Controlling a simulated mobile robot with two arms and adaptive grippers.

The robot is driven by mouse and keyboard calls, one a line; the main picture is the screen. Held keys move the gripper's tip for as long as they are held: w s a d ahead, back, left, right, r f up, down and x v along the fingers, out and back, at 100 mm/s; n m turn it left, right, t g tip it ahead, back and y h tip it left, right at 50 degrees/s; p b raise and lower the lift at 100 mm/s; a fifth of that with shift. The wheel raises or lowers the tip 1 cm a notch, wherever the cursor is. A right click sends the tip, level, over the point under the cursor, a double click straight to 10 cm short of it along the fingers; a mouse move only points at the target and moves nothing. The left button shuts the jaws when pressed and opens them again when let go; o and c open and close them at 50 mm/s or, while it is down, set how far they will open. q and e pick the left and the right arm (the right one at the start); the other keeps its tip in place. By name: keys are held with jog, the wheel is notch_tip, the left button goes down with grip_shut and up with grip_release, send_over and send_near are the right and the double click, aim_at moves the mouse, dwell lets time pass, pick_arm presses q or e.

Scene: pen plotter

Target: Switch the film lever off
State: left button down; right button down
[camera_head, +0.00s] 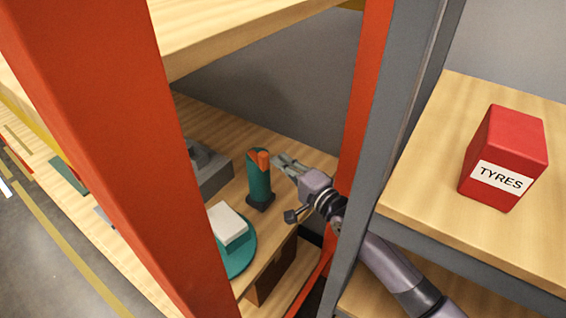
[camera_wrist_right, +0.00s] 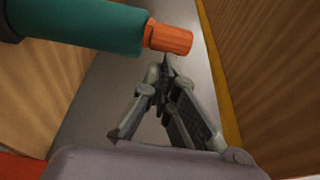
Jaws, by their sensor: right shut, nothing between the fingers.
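A dark teal post (camera_head: 260,182) stands upright on the wooden shelf, with an orange lever (camera_head: 259,158) at its top. In the right wrist view the teal post (camera_wrist_right: 95,25) lies across the upper left, and the orange lever (camera_wrist_right: 168,38) sticks out at its end. My right gripper (camera_head: 281,163) is shut and empty, just right of the orange lever. In the right wrist view its fingertips (camera_wrist_right: 164,65) are close below the orange lever; I cannot tell whether they touch it. My left gripper is not in view.
A teal round base with a white block (camera_head: 228,224) is on the shelf left of the post, with a grey machine (camera_head: 208,168) behind. Orange uprights (camera_head: 110,130) and a grey upright (camera_head: 385,130) frame the bay. A red TYRES box (camera_head: 505,158) is on the right shelf.

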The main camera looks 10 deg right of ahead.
jog(key=v, duration=0.7)
jog(key=shift+s+d, duration=0.15)
jog(key=shift+s, duration=0.1)
